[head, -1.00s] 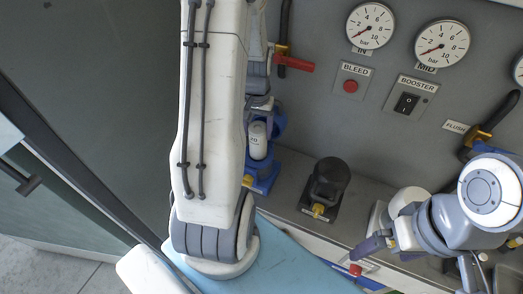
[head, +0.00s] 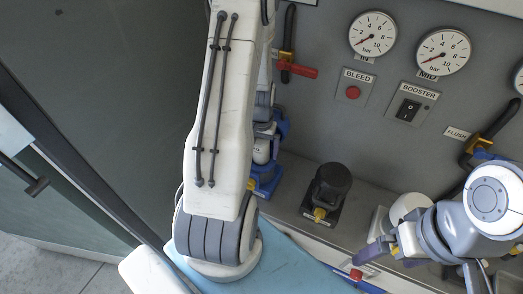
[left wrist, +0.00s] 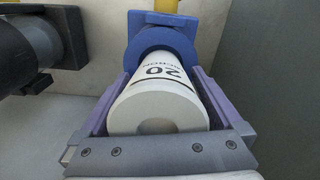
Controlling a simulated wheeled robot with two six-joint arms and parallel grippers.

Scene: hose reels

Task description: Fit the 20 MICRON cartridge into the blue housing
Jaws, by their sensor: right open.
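The white 20 MICRON cartridge (left wrist: 158,98) lies between the purple fingers of my left gripper (left wrist: 157,112) in the left wrist view, with a finger against each side. Its far end meets the round blue housing (left wrist: 160,40); I cannot tell how deep it sits. In the head view the cartridge (head: 261,151) stands above the blue housing's base (head: 266,184), partly hidden by my left arm. My left gripper (head: 263,127) is mostly hidden there. My right gripper (head: 384,258) is open and empty at the lower right.
A black capped unit (head: 328,187) with a yellow fitting stands right of the housing; it also shows in the left wrist view (left wrist: 30,50). The grey panel behind carries gauges, a red BLEED button (head: 353,92) and a BOOSTER switch (head: 409,109). A light-blue surface (head: 300,262) lies in front.

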